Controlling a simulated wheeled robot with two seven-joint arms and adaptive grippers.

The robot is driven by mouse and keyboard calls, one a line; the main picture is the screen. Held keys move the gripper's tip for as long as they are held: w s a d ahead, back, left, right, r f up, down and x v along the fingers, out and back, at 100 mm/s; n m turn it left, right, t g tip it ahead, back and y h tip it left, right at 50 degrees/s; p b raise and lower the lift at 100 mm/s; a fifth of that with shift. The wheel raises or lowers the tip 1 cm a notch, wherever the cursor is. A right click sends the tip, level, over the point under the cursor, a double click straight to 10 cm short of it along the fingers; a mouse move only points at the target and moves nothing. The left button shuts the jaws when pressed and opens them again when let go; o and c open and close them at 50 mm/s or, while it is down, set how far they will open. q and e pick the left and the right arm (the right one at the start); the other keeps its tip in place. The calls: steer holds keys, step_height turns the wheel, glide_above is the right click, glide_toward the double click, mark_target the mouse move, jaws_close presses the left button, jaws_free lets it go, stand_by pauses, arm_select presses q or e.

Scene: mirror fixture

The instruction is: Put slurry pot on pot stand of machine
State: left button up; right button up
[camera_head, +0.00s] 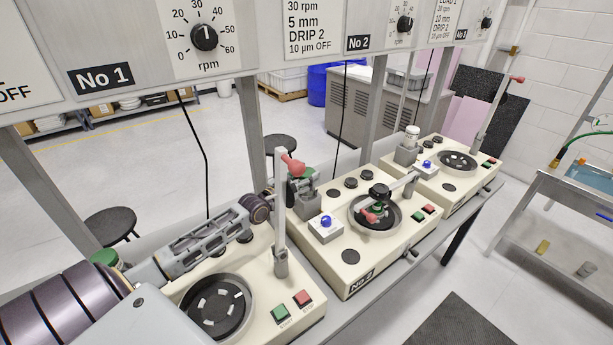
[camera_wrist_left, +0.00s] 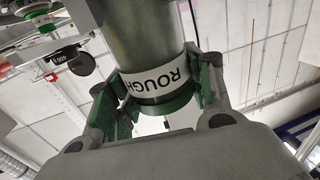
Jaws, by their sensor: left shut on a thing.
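The slurry pot shows in the left wrist view as a grey cylinder (camera_wrist_left: 143,35) with a green end and a white band reading ROUGH. My left gripper (camera_wrist_left: 160,98) is shut around it near the green end. In the head view my left gripper (camera_head: 292,188) reaches behind the upright post of machine No 1, at the grey pot stand (camera_head: 309,207) of machine No 2. A small green part shows above that stand, partly hidden by the red knob. I cannot tell whether the pot touches the stand. My right gripper is not in view.
Machine No 1's upright post (camera_head: 280,222) with a red knob stands in front of my gripper. Machine No 2 has a blue knob (camera_head: 326,222) and a round plate (camera_head: 391,220) nearby. A white pot (camera_head: 412,137) stands on the farther machine. A green-topped object (camera_head: 104,257) is at left.

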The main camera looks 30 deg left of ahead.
mark_target(300, 198)
arm_select(q)
steer(key=shift+f, duration=0.15)
steer(key=o, duration=1.2)
steer(key=shift+s, duration=0.15)
steer(key=shift+s+a, duration=0.15)
steer(key=shift+s, duration=0.65)
steer(key=shift+s+a, duration=0.15)
steer(key=shift+s, duration=0.65)
steer(key=s+a+b, duration=0.1)
steer(key=s, duration=0.7)
steer(key=shift+s+a, duration=0.15)
steer(key=shift+a, duration=0.2)
